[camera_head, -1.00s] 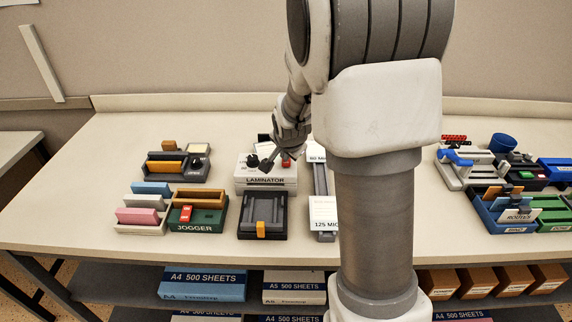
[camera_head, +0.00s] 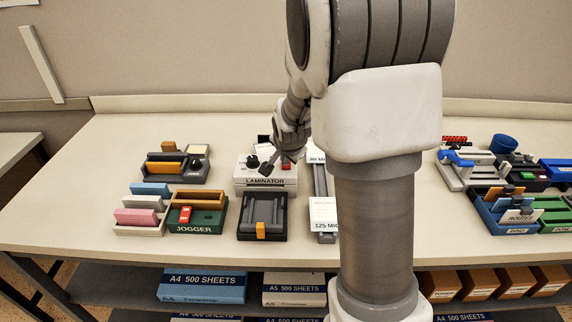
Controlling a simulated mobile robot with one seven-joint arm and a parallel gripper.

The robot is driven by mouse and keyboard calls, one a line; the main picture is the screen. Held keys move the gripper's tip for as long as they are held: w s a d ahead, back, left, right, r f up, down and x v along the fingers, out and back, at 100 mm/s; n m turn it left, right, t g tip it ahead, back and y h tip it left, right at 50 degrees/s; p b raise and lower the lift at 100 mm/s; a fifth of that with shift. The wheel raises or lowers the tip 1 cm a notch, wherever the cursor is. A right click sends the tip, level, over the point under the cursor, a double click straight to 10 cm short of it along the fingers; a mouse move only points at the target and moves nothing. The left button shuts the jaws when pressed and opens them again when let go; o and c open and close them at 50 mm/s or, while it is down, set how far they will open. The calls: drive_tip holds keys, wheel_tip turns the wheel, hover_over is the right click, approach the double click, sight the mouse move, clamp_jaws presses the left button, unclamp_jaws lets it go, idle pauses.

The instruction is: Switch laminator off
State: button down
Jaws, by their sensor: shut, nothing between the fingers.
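The laminator (camera_head: 265,182) is a pale grey box with its name on the front, on the table left of my arm. A black knob (camera_head: 252,162) stands on its top at the left. A red part shows only slightly beside my gripper, on the laminator's top at the right; my gripper largely hides it. My gripper (camera_head: 266,169) is shut and empty, its dark fingertips low over the laminator's top, just right of the knob. I cannot tell whether the tips touch anything.
A dark tray with an orange tab (camera_head: 260,230) lies in front of the laminator. The green jogger (camera_head: 196,226) is to the left, a pouch rack (camera_head: 321,212) to the right. Several office items fill the table's right end. Bare tabletop lies at far left (camera_head: 80,190).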

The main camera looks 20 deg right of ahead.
drive_tip(key=shift+r, duration=0.1)
drive_tip(key=shift+w+r+p, duration=0.15)
drive_tip(key=shift+r+p, duration=0.25)
drive_tip(key=shift+r, duration=0.3)
drive_tip(key=shift+w+d+r+p, duration=0.1)
drive_tip(key=shift+w+r+p, duration=0.1)
drive_tip(key=shift+r+p, duration=0.85)
drive_tip(key=shift+w+d+r+p, duration=0.15)
drive_tip(key=shift+r+p, duration=0.4)
drive_tip(key=shift+r, duration=0.9)
drive_tip(key=s+a+r+n+y, duration=0.1)
drive_tip(key=s+a+r+n, duration=0.5)
drive_tip(key=s+r, duration=0.5)
drive_tip(key=s+a+n, duration=0.2)
drive_tip(key=s+n, duration=0.1)
drive_tip(key=s, duration=0.6)
drive_tip(key=s+a+n+g+y, duration=0.1)
drive_tip(key=s+a+n, duration=0.1)
drive_tip(key=s, duration=0.7)
drive_tip(key=shift+s+a+r+n, duration=0.15)
drive_tip(key=shift+s+a+n, duration=0.15)
drive_tip(key=shift+n, duration=0.5)
